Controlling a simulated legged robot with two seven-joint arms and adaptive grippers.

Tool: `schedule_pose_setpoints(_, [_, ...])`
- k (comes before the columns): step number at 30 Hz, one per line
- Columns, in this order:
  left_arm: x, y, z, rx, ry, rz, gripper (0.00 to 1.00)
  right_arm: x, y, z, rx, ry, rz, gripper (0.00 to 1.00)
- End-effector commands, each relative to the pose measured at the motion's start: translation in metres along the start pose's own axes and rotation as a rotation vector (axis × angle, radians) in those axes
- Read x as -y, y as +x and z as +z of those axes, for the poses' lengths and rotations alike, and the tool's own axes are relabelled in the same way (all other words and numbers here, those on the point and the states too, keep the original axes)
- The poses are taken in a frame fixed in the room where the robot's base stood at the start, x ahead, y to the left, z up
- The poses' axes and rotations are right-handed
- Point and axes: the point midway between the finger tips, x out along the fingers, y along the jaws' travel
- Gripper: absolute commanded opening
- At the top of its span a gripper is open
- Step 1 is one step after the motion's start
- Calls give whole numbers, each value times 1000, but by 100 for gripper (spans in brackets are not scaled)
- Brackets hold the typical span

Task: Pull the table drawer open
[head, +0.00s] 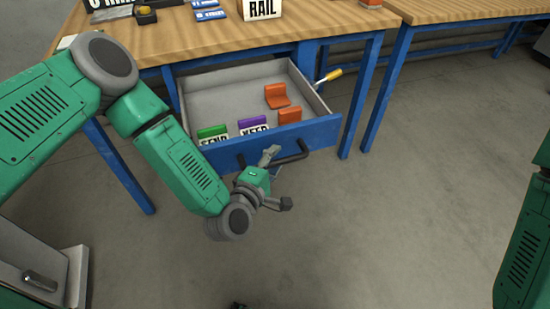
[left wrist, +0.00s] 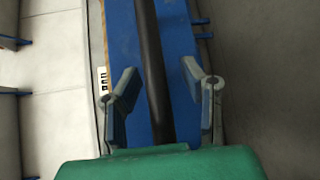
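The blue-fronted drawer (head: 322,134) stands well out from under the wooden table (head: 190,38), and its grey inside shows. A dark bar handle (head: 302,152) runs along its front. My left gripper (head: 278,178) is at the drawer front by the handle, with its fingers spread. In the left wrist view the dark handle bar (left wrist: 152,60) passes between the two open fingers of the left gripper (left wrist: 164,88), with gaps on both sides. Part of the handle is hidden behind the gripper in the head view. My right gripper is not in view.
The drawer holds a green block (head: 212,131), a purple block (head: 252,123) and orange pieces (head: 276,96). A yellow-handled tool (head: 329,77) shows at the drawer's right side. Blue table legs (head: 120,165) stand either side. The floor (head: 350,230) in front is clear.

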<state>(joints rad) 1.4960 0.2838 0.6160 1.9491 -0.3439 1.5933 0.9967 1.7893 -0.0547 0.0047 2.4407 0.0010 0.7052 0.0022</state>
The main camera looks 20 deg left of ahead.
Motion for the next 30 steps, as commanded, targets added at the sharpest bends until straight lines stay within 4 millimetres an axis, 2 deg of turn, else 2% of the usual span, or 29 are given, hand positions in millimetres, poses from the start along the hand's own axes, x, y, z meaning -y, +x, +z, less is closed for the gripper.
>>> schedule_pose_setpoints(7, [-1,-1,0,1,-1,3,36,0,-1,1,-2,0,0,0])
schedule_pose_setpoints(10, [-1,-9,0,1,-1,2,36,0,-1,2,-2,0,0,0])
schedule_pose_setpoints(24, [1,-99,0,2,-2,-2,36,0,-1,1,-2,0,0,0])
schedule_pose_setpoints(30, [1,-117,0,1,0,0,36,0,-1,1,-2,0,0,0])
